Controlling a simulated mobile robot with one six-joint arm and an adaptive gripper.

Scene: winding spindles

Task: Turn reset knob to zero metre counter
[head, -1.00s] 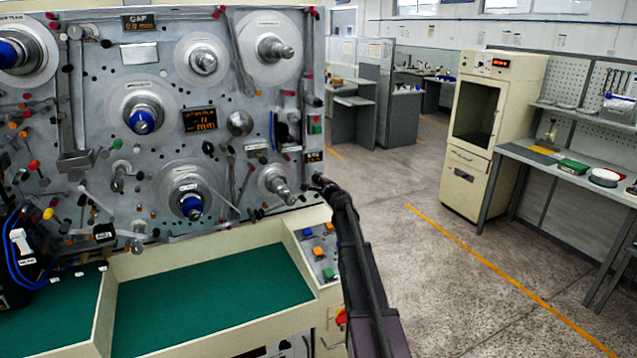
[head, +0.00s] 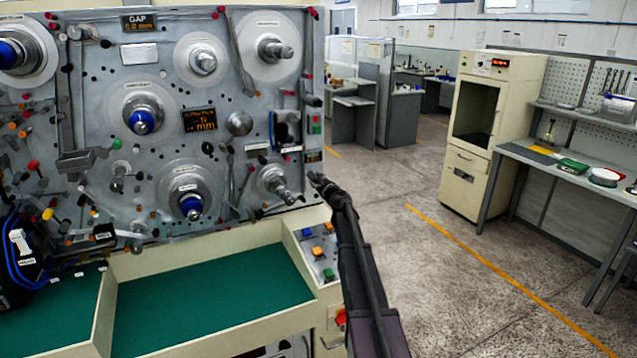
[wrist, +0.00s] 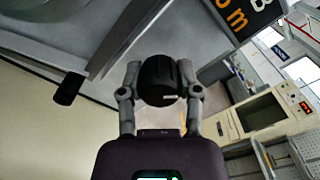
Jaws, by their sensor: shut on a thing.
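The reset knob (wrist: 158,78) is a black round knob with a short white mark, seen close in the wrist view. My gripper (wrist: 160,90) is shut on it, with one finger on each side. An orange-lit counter display (wrist: 245,15) shows tilted at the top right of that view, cut off by the edge; an "m" and part of a digit can be read. In the head view my gripper (head: 316,180) is at the lower right edge of the machine panel, just below the small counter display (head: 313,157). The knob cannot be made out there.
The grey panel (head: 70,190) carries several spindles, levers and pegs left of my gripper. Below lies a green-lined tray (head: 210,300) beside a button box (head: 318,248). A cream cabinet (head: 478,140) and a workbench (head: 560,165) stand right, across open floor.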

